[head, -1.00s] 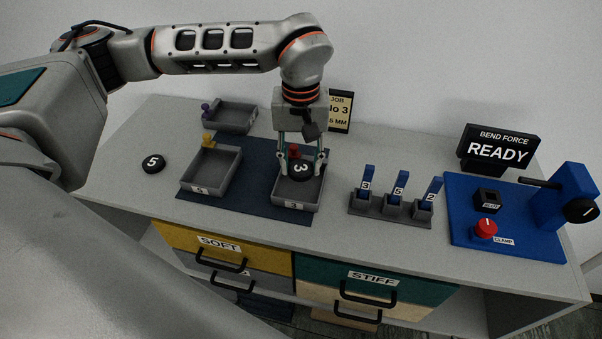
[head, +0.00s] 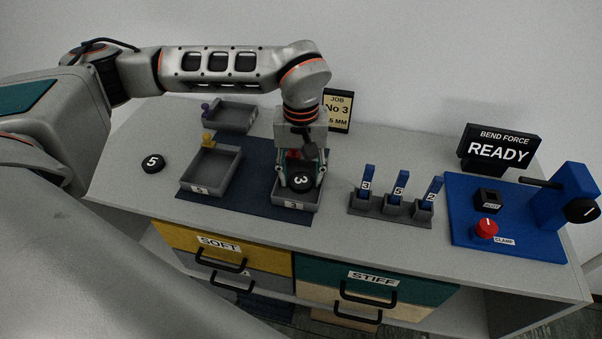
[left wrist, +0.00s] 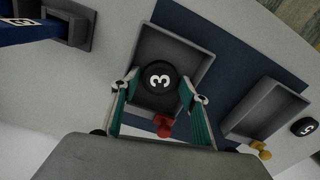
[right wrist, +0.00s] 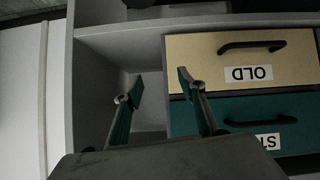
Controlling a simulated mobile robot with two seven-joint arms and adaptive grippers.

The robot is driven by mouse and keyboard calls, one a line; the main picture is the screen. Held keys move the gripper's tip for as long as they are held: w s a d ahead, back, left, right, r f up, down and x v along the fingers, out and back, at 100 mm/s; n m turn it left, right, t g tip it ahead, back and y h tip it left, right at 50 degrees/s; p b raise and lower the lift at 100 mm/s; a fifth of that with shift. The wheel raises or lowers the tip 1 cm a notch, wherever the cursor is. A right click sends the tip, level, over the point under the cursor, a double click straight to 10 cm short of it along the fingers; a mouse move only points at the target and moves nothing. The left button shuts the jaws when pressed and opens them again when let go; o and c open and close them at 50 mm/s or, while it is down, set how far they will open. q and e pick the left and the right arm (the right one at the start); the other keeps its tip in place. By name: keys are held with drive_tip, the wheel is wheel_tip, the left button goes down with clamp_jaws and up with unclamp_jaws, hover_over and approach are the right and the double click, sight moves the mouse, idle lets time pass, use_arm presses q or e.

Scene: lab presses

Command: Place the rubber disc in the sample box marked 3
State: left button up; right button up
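The black rubber disc marked 3 (head: 301,180) lies face up inside the grey sample box marked 3 (head: 293,204); its number also shows in the left wrist view (left wrist: 160,78). My left gripper (head: 301,176) reaches down into this box from above. Its fingers stand on either side of the disc with small gaps, so it is open around it. A red knob on the box (left wrist: 163,125) is seen between the fingers in the left wrist view. My right gripper (right wrist: 157,85) is open and empty, facing the drawer fronts below the bench top.
Another sample box (head: 185,184) with a yellow knob and one with a purple knob (head: 232,116) stand to the left. A disc marked 5 (head: 152,163) lies beyond them. Blue strips in a holder (head: 390,207) and the blue clamp press (head: 500,245) stand to the right.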

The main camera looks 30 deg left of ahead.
sight(301, 180)
use_arm(q)
wheel_tip(301, 180, up, 12)
drive_tip(key=shift+r, duration=0.2)
idle(0.4)
idle(0.5)
